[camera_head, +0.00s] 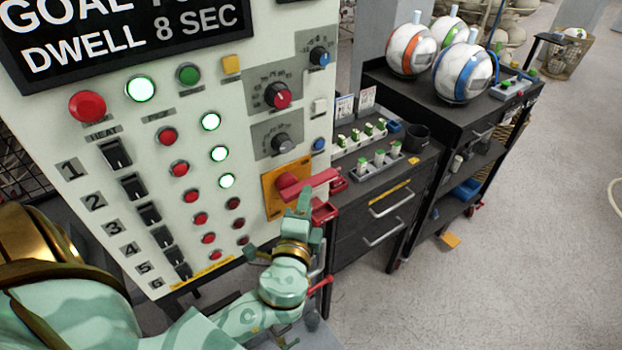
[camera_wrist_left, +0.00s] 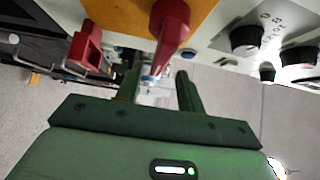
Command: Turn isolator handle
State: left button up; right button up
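The isolator handle is a red lever (camera_head: 308,183) on a yellow-orange plate (camera_head: 272,197) at the lower right of the white control panel. It points right, away from the panel, in the head view. My left gripper (camera_head: 303,213) is just below the handle. In the left wrist view my left gripper (camera_wrist_left: 158,88) has its fingers apart, and the tip of the red handle (camera_wrist_left: 170,25) shows at the gap between them. The fingers are not closed on it; I cannot tell whether one touches it. My right gripper is not in view.
The panel (camera_head: 240,120) carries lit buttons, black switches and knobs near the handle. A red block (camera_wrist_left: 85,50) sits beside the plate. A dark drawer cabinet (camera_head: 375,215) stands right of the panel, with a cart holding white balls (camera_head: 411,50) behind. Open floor (camera_head: 500,280) lies right.

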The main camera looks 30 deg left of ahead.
aim_at(312, 181)
pick_arm(q)
jog(key=x, duration=0.6)
jog(key=shift+w+p, duration=0.3)
grip_shut()
